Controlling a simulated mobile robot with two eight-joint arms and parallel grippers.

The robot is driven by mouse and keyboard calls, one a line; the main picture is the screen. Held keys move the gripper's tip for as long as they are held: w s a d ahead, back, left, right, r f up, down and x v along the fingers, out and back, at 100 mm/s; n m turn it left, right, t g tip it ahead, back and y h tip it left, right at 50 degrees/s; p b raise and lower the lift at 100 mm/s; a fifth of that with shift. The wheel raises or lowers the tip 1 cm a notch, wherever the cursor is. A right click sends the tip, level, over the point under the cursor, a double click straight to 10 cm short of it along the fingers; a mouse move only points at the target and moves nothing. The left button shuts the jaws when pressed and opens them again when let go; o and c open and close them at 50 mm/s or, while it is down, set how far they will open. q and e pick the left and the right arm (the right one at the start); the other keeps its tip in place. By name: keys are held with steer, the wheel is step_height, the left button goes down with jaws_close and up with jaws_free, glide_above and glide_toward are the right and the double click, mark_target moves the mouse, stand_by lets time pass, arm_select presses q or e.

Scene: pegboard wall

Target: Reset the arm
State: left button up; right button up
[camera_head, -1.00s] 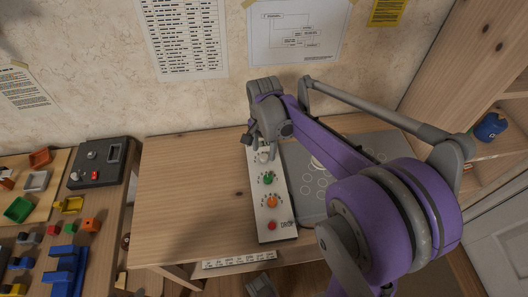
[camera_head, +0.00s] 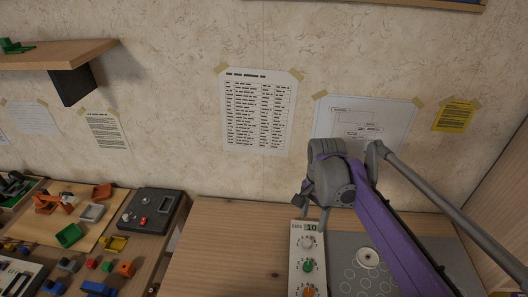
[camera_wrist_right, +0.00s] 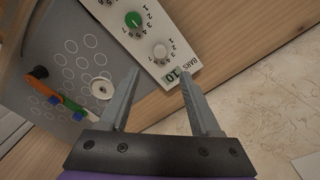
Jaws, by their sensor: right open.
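My right arm is purple and grey and reaches in from the right in the head view. Its grey gripper (camera_head: 312,212) hangs over the top end of a white control panel (camera_head: 296,262). The right wrist view shows the two gripper fingers (camera_wrist_right: 158,78) apart with nothing between them. The panel (camera_wrist_right: 118,14) lies beyond the fingertips, with a white knob (camera_wrist_right: 160,52), a green knob (camera_wrist_right: 133,19) and a small display reading 10 (camera_wrist_right: 173,74). The fingers look apart from the panel. My left gripper is not in view.
A grey plate with circles (camera_head: 350,280) lies right of the panel, with a white disc (camera_head: 368,258) on it. Bare wooden table (camera_head: 225,250) is left of the panel. A dark box (camera_head: 156,212) and coloured blocks stand further left. Paper sheets (camera_head: 258,110) hang on the wall.

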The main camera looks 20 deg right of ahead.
steer(key=s+a+n+t+p, duration=0.5)
steer(key=s+a+n+p, duration=0.1)
steer(key=s+a+n, duration=0.6)
steer(key=a+n, duration=0.1)
steer(key=n, duration=0.1)
steer(key=shift+s+a+f+n+p, duration=0.2)
steer(key=shift+s+a+n+p, duration=0.05)
steer(key=shift+a+n+p, duration=0.15)
